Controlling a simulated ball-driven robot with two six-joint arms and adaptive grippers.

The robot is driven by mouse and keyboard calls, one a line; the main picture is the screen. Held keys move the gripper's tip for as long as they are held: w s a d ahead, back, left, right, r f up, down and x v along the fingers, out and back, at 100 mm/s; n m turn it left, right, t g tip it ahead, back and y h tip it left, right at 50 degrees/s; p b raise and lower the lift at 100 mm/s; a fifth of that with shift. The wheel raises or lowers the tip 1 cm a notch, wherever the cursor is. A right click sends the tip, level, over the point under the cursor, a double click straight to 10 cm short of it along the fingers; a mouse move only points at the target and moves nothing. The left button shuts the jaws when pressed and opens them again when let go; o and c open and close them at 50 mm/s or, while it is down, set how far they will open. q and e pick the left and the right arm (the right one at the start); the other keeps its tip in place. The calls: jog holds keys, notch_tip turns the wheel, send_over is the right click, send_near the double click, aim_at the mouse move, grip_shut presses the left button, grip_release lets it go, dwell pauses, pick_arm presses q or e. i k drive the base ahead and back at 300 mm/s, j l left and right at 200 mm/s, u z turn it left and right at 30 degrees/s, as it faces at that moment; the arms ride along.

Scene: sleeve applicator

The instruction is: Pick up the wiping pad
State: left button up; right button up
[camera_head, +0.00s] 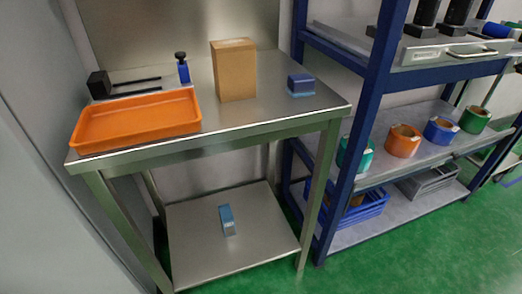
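A small dark blue block with a lighter blue bottom layer (301,84) lies near the right end of the steel table (250,113); it looks like the wiping pad, though I cannot be certain. Neither of my grippers shows in the head view, and nothing is seen touching these things.
On the table are an orange tray (136,121), a cardboard box (234,70), a blue bottle with a black top (183,70) and a black two-rod tool (100,84). A blue-framed rack (366,100) with coloured rolls stands at right. Green floor lies in front.

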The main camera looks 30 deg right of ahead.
aim_at(299, 85)
jog(key=z, duration=1.25)
